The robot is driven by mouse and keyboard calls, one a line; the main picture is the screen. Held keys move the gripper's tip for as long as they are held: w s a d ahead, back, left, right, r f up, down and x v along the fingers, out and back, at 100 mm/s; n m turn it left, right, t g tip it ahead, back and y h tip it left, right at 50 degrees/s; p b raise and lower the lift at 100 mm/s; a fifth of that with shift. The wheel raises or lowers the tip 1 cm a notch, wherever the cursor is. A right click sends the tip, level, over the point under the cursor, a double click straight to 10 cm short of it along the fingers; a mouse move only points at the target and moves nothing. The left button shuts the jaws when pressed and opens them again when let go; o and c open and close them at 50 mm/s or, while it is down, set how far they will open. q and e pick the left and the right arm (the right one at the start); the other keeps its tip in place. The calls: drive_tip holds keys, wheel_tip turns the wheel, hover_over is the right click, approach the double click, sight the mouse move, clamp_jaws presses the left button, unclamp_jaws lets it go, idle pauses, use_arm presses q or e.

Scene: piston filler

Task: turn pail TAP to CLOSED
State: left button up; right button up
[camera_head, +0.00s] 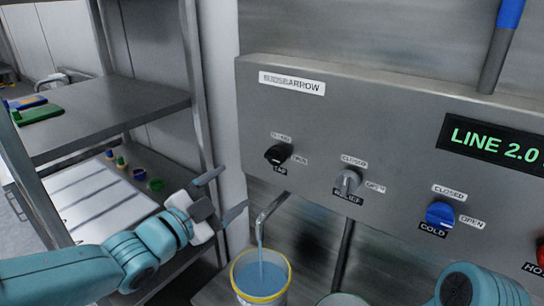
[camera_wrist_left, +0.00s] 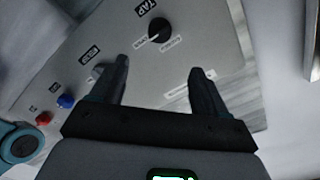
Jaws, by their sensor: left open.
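The TAP knob (camera_head: 278,154) is a black dial on the grey panel, with CLOSED above it and OPEN to its right. I cannot clearly read where it points. It also shows in the left wrist view (camera_wrist_left: 159,30), beyond the fingertips and roughly between their lines. My left gripper (camera_head: 234,187) is open and empty, left of and below the knob, apart from it. Its spread fingers also show in the left wrist view (camera_wrist_left: 159,66). A blue stream runs from the spout (camera_head: 268,208) into the yellow-rimmed pail (camera_head: 247,290). My right gripper is out of view.
A grey RELIEF knob (camera_head: 347,182), a blue COLD knob (camera_head: 439,215) and a red HOT knob (camera_head: 541,256) sit further right on the panel. A metal shelf (camera_head: 120,105) stands at left, close to my left arm. A blue-topped pole (camera_head: 500,45) stands at upper right.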

sight(274, 158)
use_arm(q)
drive_tip(key=p+x, duration=0.4)
drive_tip(key=x, duration=1)
drive_tip(key=shift+w+f, duration=0.2)
drive_tip(key=shift+w, duration=0.1)
drive_tip(key=shift+w+d, duration=0.2)
drive_tip(key=shift+d, duration=0.1)
drive_tip(key=shift+w, duration=0.1)
drive_tip(key=shift+w+f, duration=0.1)
drive_tip(key=shift+w, duration=0.05)
drive_tip(key=c, duration=1)
drive_tip(key=shift+c, duration=0.2)
